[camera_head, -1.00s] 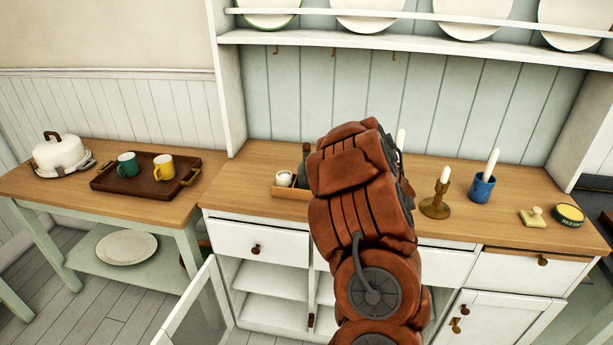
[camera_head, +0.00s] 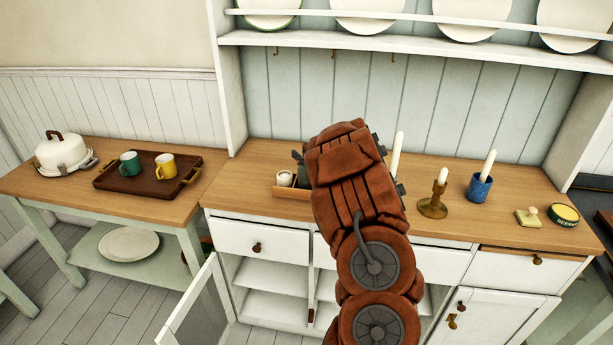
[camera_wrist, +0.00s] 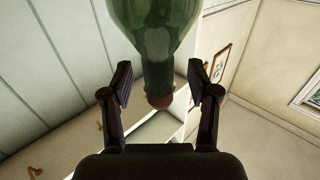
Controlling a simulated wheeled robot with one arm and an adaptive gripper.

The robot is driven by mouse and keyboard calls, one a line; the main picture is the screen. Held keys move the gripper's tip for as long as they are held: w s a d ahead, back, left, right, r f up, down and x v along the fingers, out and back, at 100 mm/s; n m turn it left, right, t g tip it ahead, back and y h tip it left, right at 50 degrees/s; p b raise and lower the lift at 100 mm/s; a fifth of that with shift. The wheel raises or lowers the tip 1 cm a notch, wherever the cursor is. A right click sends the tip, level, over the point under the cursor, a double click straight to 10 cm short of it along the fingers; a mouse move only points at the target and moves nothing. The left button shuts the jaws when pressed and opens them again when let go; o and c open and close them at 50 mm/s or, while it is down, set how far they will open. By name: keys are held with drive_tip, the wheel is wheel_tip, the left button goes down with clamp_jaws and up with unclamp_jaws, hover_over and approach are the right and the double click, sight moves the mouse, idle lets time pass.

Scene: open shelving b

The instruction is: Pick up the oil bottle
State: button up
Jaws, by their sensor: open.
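The oil bottle (camera_wrist: 155,35) is dark green glass. In the wrist view its wide body fills the top centre, and its neck narrows down to a reddish-brown tip. My gripper (camera_wrist: 159,82) is open, with one dark finger on each side of the neck. Gaps show between the fingers and the glass, so it does not hold the bottle. In the head view my arm hides most of the place where the bottle stands, and I cannot clearly make the bottle out there.
A wooden caddy (camera_head: 287,192) with a white jar (camera_head: 284,178) is left of my arm. A brass candlestick (camera_head: 434,204), white candles and a blue cup (camera_head: 479,188) stand to the right. The plate shelf (camera_head: 400,45) is above. A cabinet door (camera_head: 190,307) hangs open below.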

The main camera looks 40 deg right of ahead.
clamp_jaws()
idle(0.3)
idle(0.3)
